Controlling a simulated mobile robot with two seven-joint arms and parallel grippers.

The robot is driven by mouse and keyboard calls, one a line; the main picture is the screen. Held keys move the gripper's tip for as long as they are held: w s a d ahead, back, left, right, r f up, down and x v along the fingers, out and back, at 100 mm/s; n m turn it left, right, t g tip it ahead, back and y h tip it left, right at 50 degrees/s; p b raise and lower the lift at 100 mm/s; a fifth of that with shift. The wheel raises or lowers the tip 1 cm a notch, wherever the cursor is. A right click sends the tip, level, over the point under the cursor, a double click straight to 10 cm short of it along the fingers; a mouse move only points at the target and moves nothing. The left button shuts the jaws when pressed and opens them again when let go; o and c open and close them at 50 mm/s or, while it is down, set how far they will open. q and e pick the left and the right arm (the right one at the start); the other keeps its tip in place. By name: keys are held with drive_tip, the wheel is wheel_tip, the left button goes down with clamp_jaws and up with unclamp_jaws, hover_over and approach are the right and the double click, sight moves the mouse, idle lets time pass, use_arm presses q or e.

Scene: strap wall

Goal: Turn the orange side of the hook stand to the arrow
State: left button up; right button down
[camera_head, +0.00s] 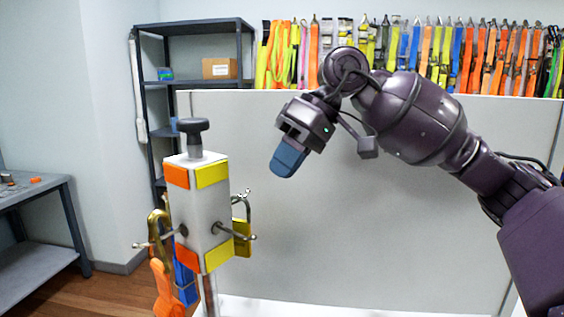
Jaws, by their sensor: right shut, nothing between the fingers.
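The hook stand (201,215) is a white square post on a metal pole, with a dark grey knob (194,127) on top. Orange patches (177,176) mark its left visible face and yellow patches (213,173) its right visible face. Metal hooks stick out of the faces, and straps and buckles hang from hooks on both sides. I cannot make out the arrow. My right gripper (287,160) is shut and empty, with blue fingertips pointing down. It is in the air to the right of the knob, apart from the stand. My left gripper is not in view.
A grey panel (400,200) stands behind the stand, with a row of colourful straps (470,55) above it. A dark shelf unit (195,30) with a cardboard box (219,68) is behind on the left. A grey table (35,240) stands at the far left.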

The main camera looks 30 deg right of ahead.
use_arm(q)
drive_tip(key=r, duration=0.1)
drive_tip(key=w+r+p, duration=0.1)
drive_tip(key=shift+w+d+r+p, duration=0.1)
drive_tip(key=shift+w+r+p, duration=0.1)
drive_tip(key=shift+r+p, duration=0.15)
use_arm(e)
drive_tip(key=a+f, duration=0.7)
drive_tip(key=shift+s+a, duration=0.15)
drive_tip(key=shift+s, duration=0.3)
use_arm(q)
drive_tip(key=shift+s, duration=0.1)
